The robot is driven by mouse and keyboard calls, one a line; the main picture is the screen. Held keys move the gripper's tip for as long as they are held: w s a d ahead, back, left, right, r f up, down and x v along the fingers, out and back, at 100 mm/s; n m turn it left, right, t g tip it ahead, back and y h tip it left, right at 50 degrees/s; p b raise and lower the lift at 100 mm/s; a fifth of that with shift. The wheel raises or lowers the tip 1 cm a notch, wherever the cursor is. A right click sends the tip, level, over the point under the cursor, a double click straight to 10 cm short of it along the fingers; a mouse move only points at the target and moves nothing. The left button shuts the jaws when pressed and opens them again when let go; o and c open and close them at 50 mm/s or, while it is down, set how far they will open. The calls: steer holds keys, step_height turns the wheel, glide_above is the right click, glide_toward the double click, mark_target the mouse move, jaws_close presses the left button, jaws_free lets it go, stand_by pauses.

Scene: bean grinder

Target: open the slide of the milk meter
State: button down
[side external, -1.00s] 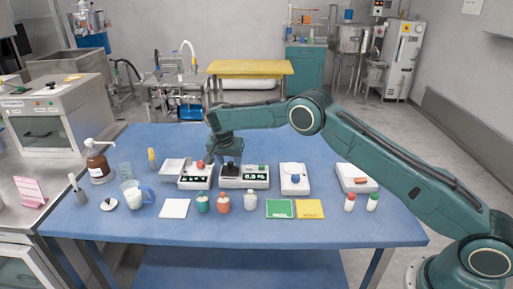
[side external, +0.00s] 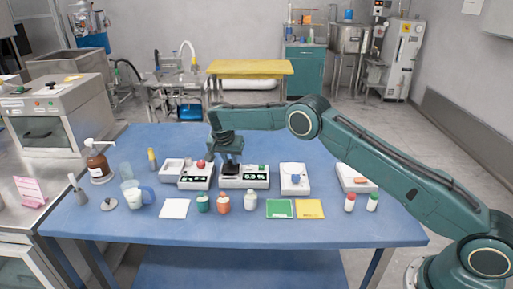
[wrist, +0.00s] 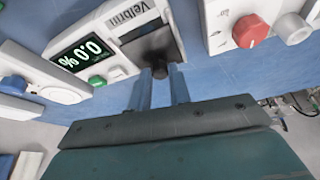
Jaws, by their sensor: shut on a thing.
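The milk meter (side external: 257,183) is a white box in the middle of the blue table, with a dark display reading 0.0 % and a green button. The wrist view shows the meter (wrist: 118,22) close up, with a black slide (wrist: 148,47) at one end and a small dark knob on it. My gripper (side external: 231,164) reaches down to the slide from above. In the wrist view, my gripper (wrist: 160,74) is shut on the knob, one finger on each side. In the side view the gripper hides much of the slide, so its exact position is unclear.
A white device with a red knob (side external: 201,163) stands close on the left. A white box with a blue knob (side external: 295,180) stands on the right. The table behind is clear.

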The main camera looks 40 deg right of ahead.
steer(key=shift+w+d, duration=0.55)
steer(key=shift+w, duration=0.05)
steer(key=c, duration=1.3)
jaws_free()
steer(key=v, duration=1.3)
steer(key=shift+r, duration=0.35)
steer(key=shift+s+a, duration=0.1)
